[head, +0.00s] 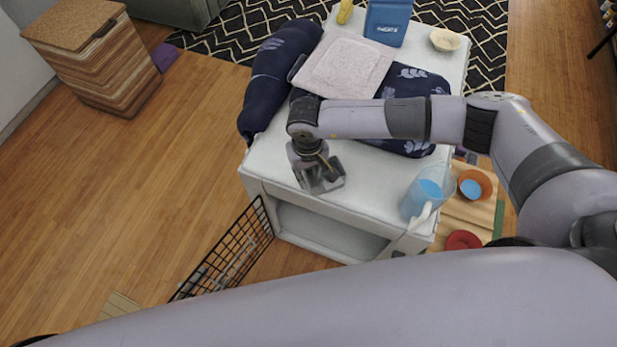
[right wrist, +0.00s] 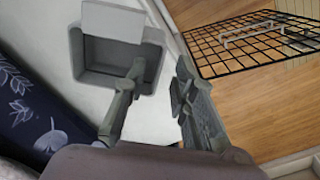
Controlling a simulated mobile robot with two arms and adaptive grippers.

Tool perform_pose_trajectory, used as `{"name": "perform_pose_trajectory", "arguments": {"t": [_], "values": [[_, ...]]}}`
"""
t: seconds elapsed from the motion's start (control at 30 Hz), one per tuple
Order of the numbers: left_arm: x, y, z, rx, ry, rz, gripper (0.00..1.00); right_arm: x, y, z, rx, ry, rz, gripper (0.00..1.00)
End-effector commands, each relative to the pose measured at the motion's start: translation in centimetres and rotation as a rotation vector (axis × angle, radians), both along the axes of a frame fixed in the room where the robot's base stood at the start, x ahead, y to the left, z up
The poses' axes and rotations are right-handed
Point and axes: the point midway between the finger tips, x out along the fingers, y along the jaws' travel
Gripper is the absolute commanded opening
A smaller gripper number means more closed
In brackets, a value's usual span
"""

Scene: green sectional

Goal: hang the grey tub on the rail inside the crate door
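The grey tub (right wrist: 86,62), a small open box with a raised back plate, sits on the white top of the crate (head: 275,165), near its front left corner. The right gripper (head: 324,178) is over it, pointing down, and hides part of it in the head view. In the right wrist view the right gripper (right wrist: 158,82) has its fingers apart, one over the tub's opening and one beyond its right wall; I cannot tell if they touch it. The black wire crate door (head: 222,262) stands swung open, with a light grey rail (right wrist: 248,30) on it. My left gripper is out of view.
A clear pitcher with blue contents (head: 420,197) stands at the crate top's right corner. Dark blue cushions (head: 275,75), a pale folded cloth (head: 343,66) and a blue treats bag (head: 388,22) lie farther back. Open wooden floor (head: 130,210) is at left.

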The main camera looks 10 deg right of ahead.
Motion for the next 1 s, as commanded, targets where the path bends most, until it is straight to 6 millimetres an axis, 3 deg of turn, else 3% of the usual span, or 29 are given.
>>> {"name": "perform_pose_trajectory", "arguments": {"t": [0.2,0.4,0.6,1.0], "values": [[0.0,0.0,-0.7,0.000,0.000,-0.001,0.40,0.2,0.1,4.9,0.002,-0.005,0.000,0.25],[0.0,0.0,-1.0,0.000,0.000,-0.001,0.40,0.1,0.1,7.9,0.001,-0.003,-0.001,0.25],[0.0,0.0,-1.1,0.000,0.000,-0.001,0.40,0.0,0.2,8.9,0.001,0.000,0.000,0.25],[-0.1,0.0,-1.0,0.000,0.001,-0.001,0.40,0.0,0.2,8.9,0.001,0.000,-0.001,0.25]]}}
